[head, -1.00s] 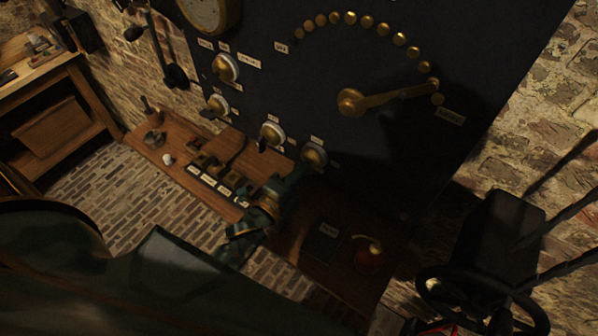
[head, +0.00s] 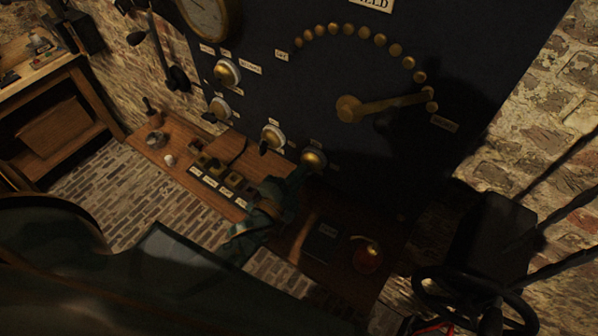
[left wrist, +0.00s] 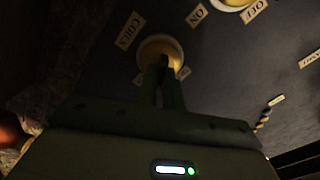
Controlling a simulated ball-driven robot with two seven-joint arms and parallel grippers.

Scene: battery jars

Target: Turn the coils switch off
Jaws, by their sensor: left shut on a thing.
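The coils switch (head: 313,159) is a round brass-and-white knob low on the dark panel, the rightmost of the small switches. In the left wrist view the coils switch (left wrist: 160,45) shows beside a label reading COILS (left wrist: 130,30). My left gripper (head: 298,175) reaches up to it from below. In the left wrist view the fingers of my left gripper (left wrist: 163,70) are close together and shut on the switch's dark lever. The fingers partly hide the lever, so I cannot tell its setting. My right gripper is not in view.
Another switch (head: 272,137) is close on the left. A large brass arm (head: 385,104) sweeps an arc of studs above. A wooden shelf (head: 150,150) below carries small labelled blocks and a round red object (head: 367,258). A black handwheel (head: 475,300) stands at lower right.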

